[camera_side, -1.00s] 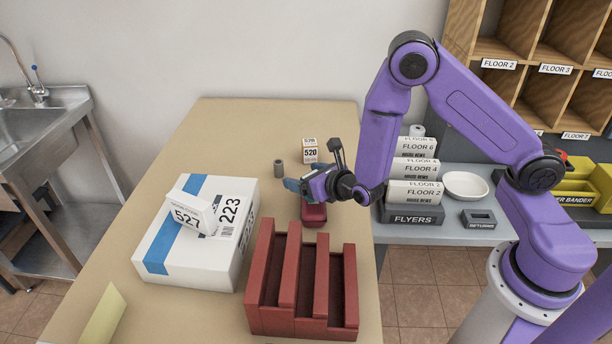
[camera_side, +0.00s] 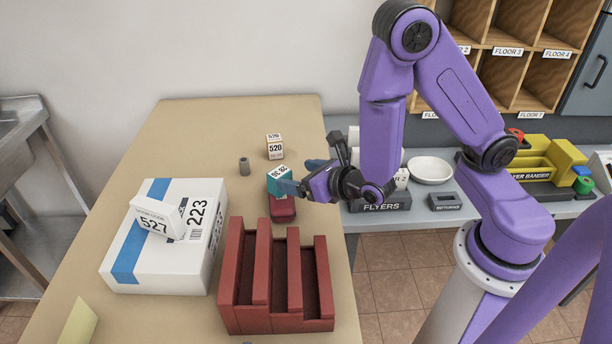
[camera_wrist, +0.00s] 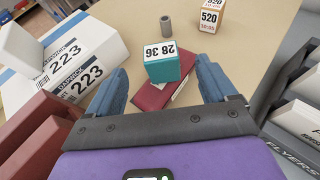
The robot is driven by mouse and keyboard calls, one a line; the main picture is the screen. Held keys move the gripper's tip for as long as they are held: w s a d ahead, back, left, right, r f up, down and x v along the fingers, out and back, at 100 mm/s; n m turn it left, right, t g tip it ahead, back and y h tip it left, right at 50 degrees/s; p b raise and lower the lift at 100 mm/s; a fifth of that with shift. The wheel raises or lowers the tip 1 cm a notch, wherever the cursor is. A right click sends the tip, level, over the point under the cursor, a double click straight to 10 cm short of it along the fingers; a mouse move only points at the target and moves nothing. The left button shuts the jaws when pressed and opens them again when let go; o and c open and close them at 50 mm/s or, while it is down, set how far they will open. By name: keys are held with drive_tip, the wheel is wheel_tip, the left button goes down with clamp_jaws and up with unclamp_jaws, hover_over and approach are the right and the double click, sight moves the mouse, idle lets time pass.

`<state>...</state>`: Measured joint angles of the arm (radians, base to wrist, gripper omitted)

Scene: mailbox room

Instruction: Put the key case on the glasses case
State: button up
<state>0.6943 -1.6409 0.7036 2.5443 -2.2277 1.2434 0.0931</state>
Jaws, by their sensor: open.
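The key case appears to be a teal box (camera_side: 280,181) with a white label reading 28 36; it also shows in the wrist view (camera_wrist: 163,68). It sits on the far part of a dark red case (camera_side: 283,210), which appears to be the glasses case. The red case lies flat on the table and its near end shows in the wrist view (camera_wrist: 150,97). My gripper (camera_side: 302,176) is open, with blue fingers apart. In the wrist view the fingers (camera_wrist: 160,70) are on either side of the teal box, with gaps, and nearer the camera.
A dark red slotted rack (camera_side: 277,318) stands in front. A white parcel (camera_side: 125,262) with a small 527 box (camera_side: 160,217) on it is to the left. A grey cylinder (camera_side: 244,166) and a 520 box (camera_side: 275,148) stand behind. The table's right edge is close to the red case.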

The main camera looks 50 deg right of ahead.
drive_tip(key=shift+v, duration=0.75)
drive_tip(key=s+d+r+m+g+h, duration=0.6)
drive_tip(key=d+m, duration=0.4)
drive_tip(key=m, duration=0.4)
drive_tip(key=s+a+r+m+g+y, duration=0.1)
drive_tip(key=s+a+m+g+y, duration=0.2)
drive_tip(key=s, duration=0.5)
drive_tip(key=s+a+r+m+g+y, duration=0.1)
drive_tip(key=s+a+m+g+y, duration=0.2)
drive_tip(key=s+m, duration=0.3)
drive_tip(key=s+a+g, duration=0.1)
drive_tip(key=s, duration=0.2)
drive_tip(key=shift+r, duration=0.35)
